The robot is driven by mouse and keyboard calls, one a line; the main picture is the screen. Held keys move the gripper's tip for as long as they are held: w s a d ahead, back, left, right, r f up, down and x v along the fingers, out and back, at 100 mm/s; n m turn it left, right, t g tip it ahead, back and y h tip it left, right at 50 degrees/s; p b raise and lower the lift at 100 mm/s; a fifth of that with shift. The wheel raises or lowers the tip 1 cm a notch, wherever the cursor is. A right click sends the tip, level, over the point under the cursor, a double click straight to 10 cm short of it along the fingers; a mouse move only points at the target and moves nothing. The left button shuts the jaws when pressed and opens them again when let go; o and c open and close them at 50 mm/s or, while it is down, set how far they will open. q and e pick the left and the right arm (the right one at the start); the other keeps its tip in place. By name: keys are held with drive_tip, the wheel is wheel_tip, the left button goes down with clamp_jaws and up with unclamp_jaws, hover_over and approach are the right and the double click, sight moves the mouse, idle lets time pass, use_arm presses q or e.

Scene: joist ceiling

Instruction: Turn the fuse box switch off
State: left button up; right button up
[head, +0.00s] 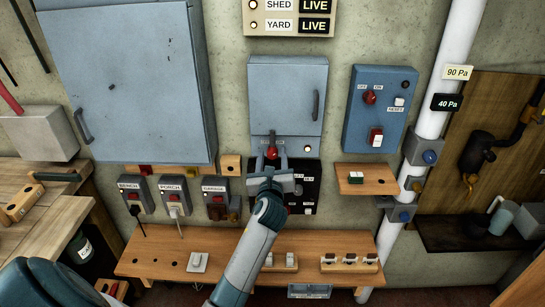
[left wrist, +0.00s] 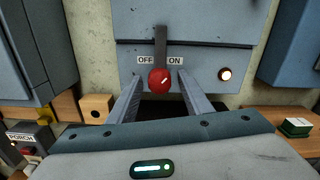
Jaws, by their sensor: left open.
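The fuse box (head: 287,92) is a grey-blue wall cabinet with a dark handle, in the middle of the head view. Its switch below the door is a dark lever with a red knob (head: 272,152). In the left wrist view the red knob (left wrist: 160,80) hangs below the OFF and ON labels, roughly between them. A lamp (left wrist: 225,74) right of the switch glows. My left gripper (head: 271,160) is open, its fingers on either side of the knob. Gaps show between fingers and knob in the left wrist view. My right gripper is not in view.
A blue control box (head: 378,108) and a small wooden shelf (head: 367,180) are to the right. The BENCH, PORCH and GARAGE switches (head: 174,194) are lower left. A large grey cabinet (head: 130,80) is left. A wooden bench (head: 330,247) stands below.

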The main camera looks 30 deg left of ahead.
use_arm(q)
clamp_jaws()
